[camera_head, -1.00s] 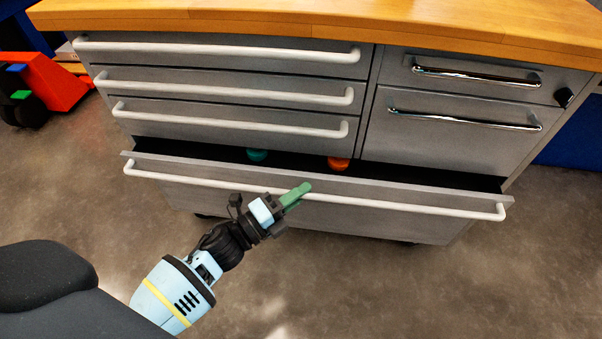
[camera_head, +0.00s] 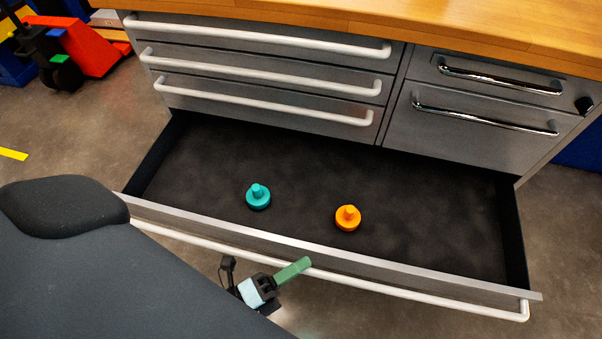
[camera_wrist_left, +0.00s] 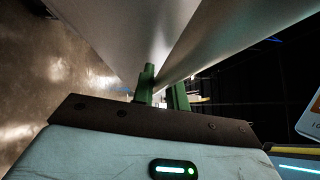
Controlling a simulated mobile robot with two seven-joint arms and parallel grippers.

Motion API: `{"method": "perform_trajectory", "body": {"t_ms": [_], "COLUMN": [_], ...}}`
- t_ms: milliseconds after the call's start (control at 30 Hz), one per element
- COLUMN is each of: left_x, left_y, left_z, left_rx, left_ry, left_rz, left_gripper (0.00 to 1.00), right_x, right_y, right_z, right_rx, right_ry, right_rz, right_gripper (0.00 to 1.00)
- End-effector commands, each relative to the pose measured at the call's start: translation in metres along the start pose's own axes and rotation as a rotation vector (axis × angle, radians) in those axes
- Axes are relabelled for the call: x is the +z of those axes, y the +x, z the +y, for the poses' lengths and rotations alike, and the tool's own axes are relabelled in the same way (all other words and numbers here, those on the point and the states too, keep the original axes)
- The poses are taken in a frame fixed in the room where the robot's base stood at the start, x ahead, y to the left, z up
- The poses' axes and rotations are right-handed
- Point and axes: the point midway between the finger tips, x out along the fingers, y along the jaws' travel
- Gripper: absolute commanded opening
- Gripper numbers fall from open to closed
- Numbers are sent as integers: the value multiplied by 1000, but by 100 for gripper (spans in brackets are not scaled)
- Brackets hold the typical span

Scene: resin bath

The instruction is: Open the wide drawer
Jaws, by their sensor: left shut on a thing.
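The wide drawer (camera_head: 315,250) is the bottom one of the grey cabinet and stands far out, its dark inside in view. Its long white bar handle (camera_head: 400,290) runs along the front. My left gripper (camera_head: 294,270) has green fingers and is shut on this handle near its middle. In the left wrist view the green fingers (camera_wrist_left: 160,88) reach up to the grey drawer front, and the grip point is partly hidden. A teal knobbed disc (camera_head: 258,197) and an orange knobbed disc (camera_head: 348,218) sit apart on the drawer floor. My right gripper is not in view.
Three narrower drawers with white handles (camera_head: 260,70) and two compartments with chrome handles (camera_head: 485,118) are shut above. A wooden worktop (camera_head: 400,22) covers the cabinet. A red wheeled object (camera_head: 88,45) stands at the back left.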

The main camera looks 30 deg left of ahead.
Motion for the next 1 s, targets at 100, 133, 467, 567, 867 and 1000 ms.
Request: {"method": "perform_trajectory", "body": {"t_ms": [100,133,467,567,867,1000], "left_x": [-4,-5,-6,-6,-5,-6], "left_y": [-4,-5,-6,-5,-6,-17], "left_z": [-2,-2,-2,-2,-1,-1], "left_rx": [-1,-1,-2,-2,0,4], "left_ry": [1,1,1,1,0,-1], "left_rz": [1,1,2,2,1,1], "left_gripper": [0,0,0,21,23,23], "right_x": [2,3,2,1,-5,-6], "right_y": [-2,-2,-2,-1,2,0], "right_z": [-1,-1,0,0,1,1], "right_rx": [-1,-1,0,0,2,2], "right_ry": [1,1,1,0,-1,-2], "right_rz": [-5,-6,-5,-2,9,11], "right_gripper": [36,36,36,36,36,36]}}
